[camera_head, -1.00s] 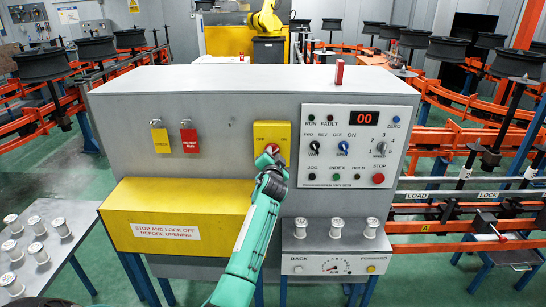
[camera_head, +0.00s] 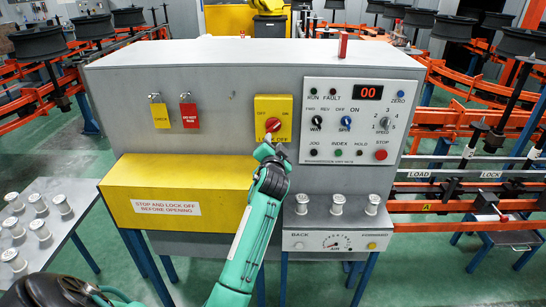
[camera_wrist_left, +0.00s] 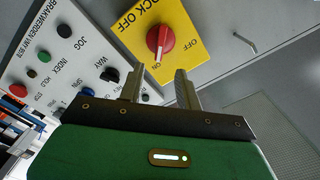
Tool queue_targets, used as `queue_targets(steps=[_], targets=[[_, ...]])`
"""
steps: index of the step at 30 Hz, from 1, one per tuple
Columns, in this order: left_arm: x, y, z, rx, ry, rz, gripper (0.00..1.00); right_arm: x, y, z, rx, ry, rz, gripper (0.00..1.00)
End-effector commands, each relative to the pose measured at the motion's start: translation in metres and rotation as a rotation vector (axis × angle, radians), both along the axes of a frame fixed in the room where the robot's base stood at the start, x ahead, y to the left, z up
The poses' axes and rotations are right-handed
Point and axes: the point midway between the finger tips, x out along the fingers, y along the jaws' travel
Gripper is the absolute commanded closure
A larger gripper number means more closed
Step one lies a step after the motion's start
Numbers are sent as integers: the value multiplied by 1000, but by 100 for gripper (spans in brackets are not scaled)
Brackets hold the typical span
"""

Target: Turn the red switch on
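The red switch (camera_head: 272,124) is a round knob with a raised handle on a yellow plate (camera_head: 284,104) on the grey cabinet's front. In the left wrist view, the red knob (camera_wrist_left: 160,41) shows a white line on its handle, whose lower end lies near the small "ON" label. My left gripper (camera_head: 270,150) is just below the yellow plate in the head view. My right gripper is not in view.
A control panel (camera_head: 335,95) with knobs and buttons is right of the switch. Yellow (camera_head: 160,116) and red (camera_head: 189,116) tags hang to its left. A yellow box (camera_head: 150,190) juts out lower left. Several white spools stand on a ledge (camera_head: 315,240) and a side table (camera_head: 85,195).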

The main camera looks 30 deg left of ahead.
Motion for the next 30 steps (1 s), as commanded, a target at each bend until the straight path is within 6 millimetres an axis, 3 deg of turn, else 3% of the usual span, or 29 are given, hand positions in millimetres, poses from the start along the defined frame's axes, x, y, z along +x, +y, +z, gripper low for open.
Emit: queue_targets(steps=[3,10,30], targets=[[-17,-10,-3,-1,-1,0,65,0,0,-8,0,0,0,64],[-36,-22,-1,0,1,1,65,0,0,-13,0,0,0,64],[-38,-25,-5,-2,7,-4,65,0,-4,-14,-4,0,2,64]])
